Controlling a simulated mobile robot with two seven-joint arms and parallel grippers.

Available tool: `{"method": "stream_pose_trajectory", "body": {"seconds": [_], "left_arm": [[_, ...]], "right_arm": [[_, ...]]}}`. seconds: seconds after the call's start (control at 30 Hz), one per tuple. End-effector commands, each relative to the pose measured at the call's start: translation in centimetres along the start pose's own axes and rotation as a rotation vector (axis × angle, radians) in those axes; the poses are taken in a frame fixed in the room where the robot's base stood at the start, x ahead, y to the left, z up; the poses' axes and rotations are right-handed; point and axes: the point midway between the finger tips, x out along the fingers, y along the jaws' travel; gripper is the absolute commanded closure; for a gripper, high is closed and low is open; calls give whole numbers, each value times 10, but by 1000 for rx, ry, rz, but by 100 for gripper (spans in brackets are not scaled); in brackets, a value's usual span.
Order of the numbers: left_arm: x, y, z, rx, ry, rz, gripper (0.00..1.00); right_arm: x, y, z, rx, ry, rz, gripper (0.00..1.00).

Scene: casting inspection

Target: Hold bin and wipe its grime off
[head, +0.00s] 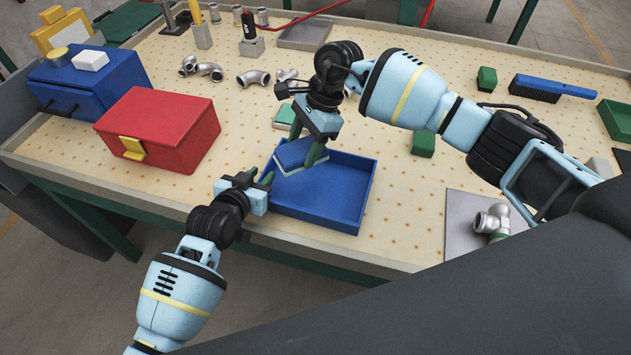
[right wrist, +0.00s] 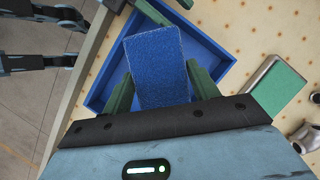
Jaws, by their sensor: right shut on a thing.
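The blue bin (head: 322,218) is a shallow open tray near the table's front edge; it also shows in the right wrist view (right wrist: 222,50). I cannot make out any grime on its visible surfaces. My right gripper (head: 305,152) is shut on a blue wiping pad (head: 290,157), held at the bin's far left part. In the right wrist view the pad (right wrist: 158,62) sits between the green fingers and hides part of the bin. Whether the pad touches the bin is unclear. My left gripper (head: 261,177) is open beside the bin's left wall, its fingers apart; I see no grip on the wall.
A red box (head: 165,125) and a blue drawer box (head: 90,75) stand at the left. Metal pipe fittings (head: 252,77) lie behind the bin. A green-topped block (head: 285,117) is near my right gripper. A brush (head: 550,88) and a grey plate (head: 462,215) lie right.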

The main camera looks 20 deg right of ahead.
Motion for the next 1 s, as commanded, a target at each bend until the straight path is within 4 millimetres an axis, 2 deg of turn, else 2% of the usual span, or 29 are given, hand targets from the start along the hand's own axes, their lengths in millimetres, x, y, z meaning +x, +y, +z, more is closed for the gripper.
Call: {"method": "stream_pose_trajectory", "body": {"seconds": [0.23,0.37,1.0], "left_arm": [[-2,0,1,0,-1,0,69],[-11,-1,2,0,-1,-1,69],[-101,0,1,1,-1,-1,69]], "right_arm": [[0,0,0,0,0,0,59],[0,0,0,0,0,0,59],[0,0,0,0,0,0,59]]}}
